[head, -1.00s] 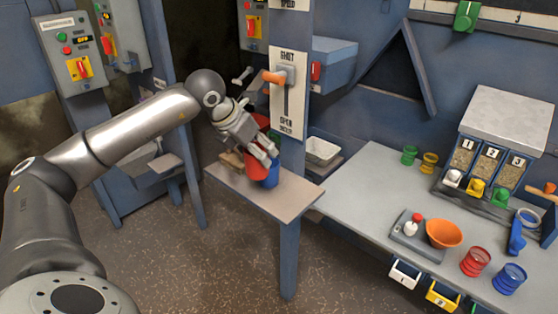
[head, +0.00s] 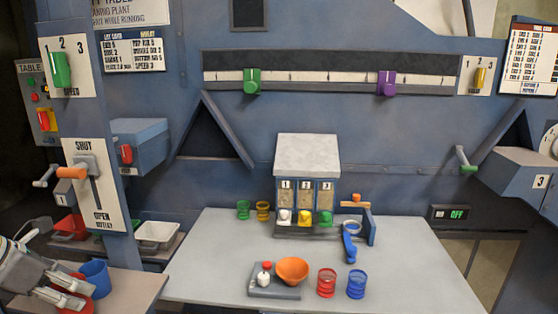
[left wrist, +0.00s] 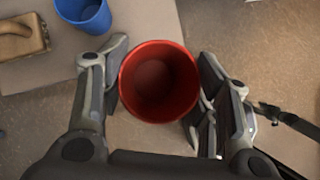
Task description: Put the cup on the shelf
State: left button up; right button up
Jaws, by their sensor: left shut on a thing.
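My left gripper (left wrist: 158,95) is shut on a red cup (left wrist: 158,82), with one finger on each side of the cup. The cup looks empty from above. In the head view, my left gripper (head: 70,292) is at the lower left corner and mostly hides the red cup (head: 75,308). A blue cup (head: 96,278) stands just behind it on a small brown-topped shelf (head: 130,288), and shows at the top of the left wrist view (left wrist: 85,14). My right gripper is not in view.
A wooden-handled block (left wrist: 22,38) lies left of the blue cup. The grey table (head: 210,262) bears an orange bowl (head: 292,270), a red jar (head: 326,283), a blue jar (head: 356,284) and a three-bin box (head: 307,160). A post with a lever (head: 75,172) rises behind the small shelf.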

pick_arm(q)
jog(key=s+d+f+m+g+y, duration=0.1)
jog(key=s+d+f+m+g, duration=0.2)
jog(key=d+m, duration=0.4)
jog(key=s+d+f+m+g+y+p, duration=0.1)
jog(key=s+d+m+g, duration=0.3)
jog(key=m, duration=0.9)
jog(key=s+d+f+m+g+y+p, duration=0.1)
jog(key=s+d+f+m+g, duration=0.3)
jog(key=d+m, duration=0.6)
jog(key=shift+s+d+f+g, duration=0.15)
jog(key=shift+d+f+g, duration=0.2)
jog(key=shift+g, duration=0.35)
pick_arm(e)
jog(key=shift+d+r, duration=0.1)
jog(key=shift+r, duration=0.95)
pick_arm(q)
jog(key=shift+d, duration=0.1)
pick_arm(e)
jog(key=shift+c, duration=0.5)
